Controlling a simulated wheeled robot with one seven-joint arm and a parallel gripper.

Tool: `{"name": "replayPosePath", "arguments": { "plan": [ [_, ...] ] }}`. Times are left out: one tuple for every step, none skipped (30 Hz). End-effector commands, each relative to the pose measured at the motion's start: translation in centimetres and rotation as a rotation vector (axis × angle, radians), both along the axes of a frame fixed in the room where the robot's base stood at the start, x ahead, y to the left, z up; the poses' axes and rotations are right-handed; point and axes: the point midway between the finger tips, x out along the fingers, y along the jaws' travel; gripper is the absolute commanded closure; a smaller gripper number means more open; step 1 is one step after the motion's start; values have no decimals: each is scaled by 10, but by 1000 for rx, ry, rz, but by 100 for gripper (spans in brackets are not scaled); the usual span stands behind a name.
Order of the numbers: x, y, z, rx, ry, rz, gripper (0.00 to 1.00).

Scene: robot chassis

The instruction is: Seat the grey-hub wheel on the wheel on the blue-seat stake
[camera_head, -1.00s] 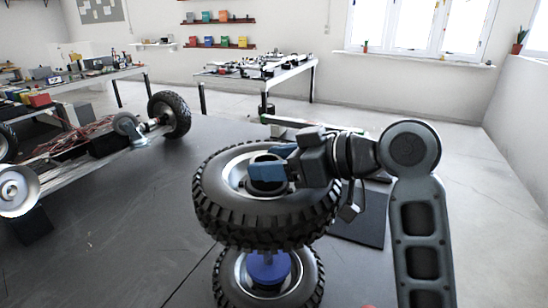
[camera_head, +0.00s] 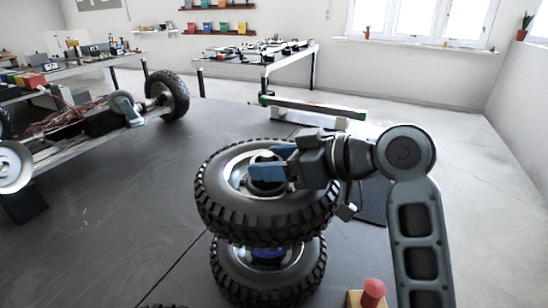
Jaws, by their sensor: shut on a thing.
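My gripper (camera_head: 272,172) is shut on the hub of the grey-hub wheel (camera_head: 222,205), a black knobbly tyre with a silver rim. It holds this wheel flat, directly above another wheel (camera_head: 238,280) that lies flat on the dark table. A bit of the blue stake part (camera_head: 268,254) shows between the two, in the lower wheel's centre. The rest of the stake is hidden by the upper wheel. The upper wheel overlaps the lower one in view, and I cannot tell whether they touch.
A red-topped peg on a wooden block (camera_head: 372,294) stands at the front right. A chassis with wheels (camera_head: 100,140) lies at the left. A dark flat pad (camera_head: 374,203) lies partly behind my arm. The table between chassis and wheels is clear.

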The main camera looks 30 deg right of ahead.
Motion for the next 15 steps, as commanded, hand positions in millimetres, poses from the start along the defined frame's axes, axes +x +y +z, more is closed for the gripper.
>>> {"name": "replayPosePath", "arguments": {
  "plan": [
    [0,0,-3,1,-8,0,100],
    [0,0,-5,1,-8,0,100],
    [0,0,-8,1,-8,0,100],
    [0,0,-10,1,-8,0,100],
    [0,0,-12,2,-7,0,100],
    [0,0,-15,2,-7,0,100],
    [0,0,-17,2,-7,0,100],
    [0,0,-19,2,-7,0,100],
    [0,0,-22,2,-7,0,100],
    [0,0,-24,2,-7,0,100],
    [0,0,-26,2,-7,0,100],
    [0,0,-29,2,-7,0,100],
    [0,0,-31,2,-7,0,100],
    [0,0,-33,1,-8,0,100],
    [0,0,-36,2,-8,0,100]
  ]
}}
